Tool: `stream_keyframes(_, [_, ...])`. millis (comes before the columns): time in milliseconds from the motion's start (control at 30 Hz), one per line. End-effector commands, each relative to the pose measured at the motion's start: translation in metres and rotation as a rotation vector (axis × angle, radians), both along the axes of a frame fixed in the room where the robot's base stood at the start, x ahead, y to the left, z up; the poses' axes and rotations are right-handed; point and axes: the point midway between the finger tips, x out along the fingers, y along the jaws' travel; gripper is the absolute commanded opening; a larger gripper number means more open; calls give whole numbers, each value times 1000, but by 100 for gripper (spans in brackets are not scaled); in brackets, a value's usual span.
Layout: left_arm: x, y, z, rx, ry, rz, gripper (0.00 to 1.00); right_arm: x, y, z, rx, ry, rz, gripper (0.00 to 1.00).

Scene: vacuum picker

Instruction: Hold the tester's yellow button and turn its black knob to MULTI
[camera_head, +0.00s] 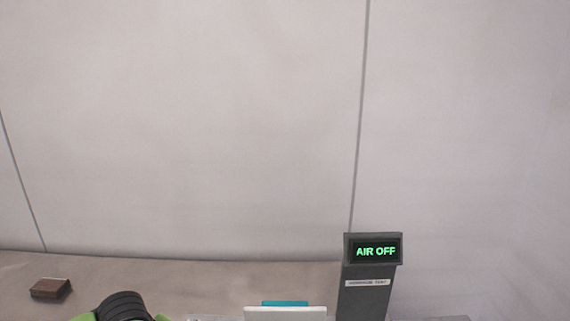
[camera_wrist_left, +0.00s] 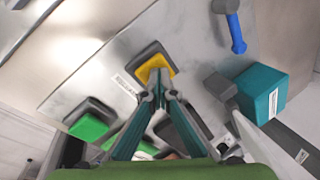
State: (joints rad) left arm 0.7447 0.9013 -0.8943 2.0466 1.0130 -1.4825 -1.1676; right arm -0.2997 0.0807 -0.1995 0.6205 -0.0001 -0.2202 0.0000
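The yellow button (camera_wrist_left: 155,68) sits in a dark grey square housing on a pale metal panel in the left wrist view. My left gripper (camera_wrist_left: 159,76) reaches to the button with its two long fingers drawn together, empty. The tips overlap the lower part of the button; whether they touch or press it I cannot tell. In the head view the tester's display (camera_head: 375,250) reads AIR OFF in green. I cannot make out the black knob; a dark-framed part (camera_wrist_left: 190,126) is partly hidden behind the fingers. My right gripper is in neither view.
In the left wrist view, a green button (camera_wrist_left: 88,127) is at lower left, a blue handle (camera_wrist_left: 236,36) at upper right, and a teal box (camera_wrist_left: 268,90) with a white label at right. A brown block (camera_head: 50,288) lies at left in the head view.

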Motion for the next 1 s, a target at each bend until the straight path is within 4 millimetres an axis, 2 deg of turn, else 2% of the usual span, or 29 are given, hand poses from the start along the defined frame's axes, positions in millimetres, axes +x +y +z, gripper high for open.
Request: stream_keyframes(1000, [-2, -1, -5, 0, 7, -1, 0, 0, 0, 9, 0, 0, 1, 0])
